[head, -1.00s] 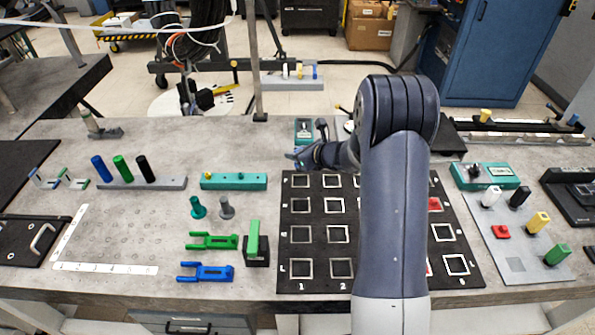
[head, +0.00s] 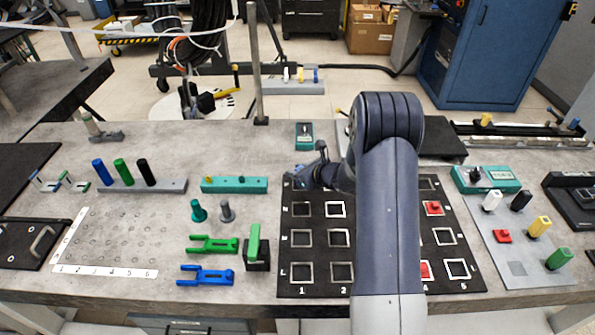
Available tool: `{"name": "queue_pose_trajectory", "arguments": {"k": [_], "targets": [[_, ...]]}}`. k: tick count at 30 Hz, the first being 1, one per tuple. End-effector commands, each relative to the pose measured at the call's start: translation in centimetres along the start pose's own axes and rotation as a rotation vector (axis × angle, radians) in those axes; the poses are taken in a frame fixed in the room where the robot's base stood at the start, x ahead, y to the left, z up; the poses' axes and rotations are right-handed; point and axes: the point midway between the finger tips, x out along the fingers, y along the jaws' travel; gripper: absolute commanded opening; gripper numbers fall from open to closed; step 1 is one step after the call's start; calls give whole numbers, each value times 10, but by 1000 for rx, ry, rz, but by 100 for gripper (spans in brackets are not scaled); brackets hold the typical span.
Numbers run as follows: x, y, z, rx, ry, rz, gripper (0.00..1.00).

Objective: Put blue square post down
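My gripper (head: 300,178) is at the far left corner of the black grid board (head: 288,235), over or just above its back row. The fingers are small, dark and partly hidden by my own wrist. I cannot tell whether they are open or shut, or whether they hold a post. No blue square post can be made out clearly; it may be hidden at the gripper. A blue post (head: 102,170) stands with a green and a black one on the grey rail at left, but its shape looks round.
Red pieces (head: 433,208) sit on the board's right side, partly behind my arm. A grey plate (head: 517,268) at right holds white, black, yellow and green posts. A teal meter (head: 304,136) lies behind the gripper. Blue (head: 210,275) and green forks lie left of the board.

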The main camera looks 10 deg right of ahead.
Motion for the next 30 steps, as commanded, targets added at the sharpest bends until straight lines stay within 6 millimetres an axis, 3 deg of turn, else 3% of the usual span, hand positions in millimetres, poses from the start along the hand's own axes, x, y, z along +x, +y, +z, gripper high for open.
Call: {"name": "queue_pose_trajectory", "arguments": {"k": [6,17,30], "targets": [[0,0,1,0,0,0,47],[-3,0,6,0,0,0,47],[-84,-1,3,-1,-1,-4,47]]}}
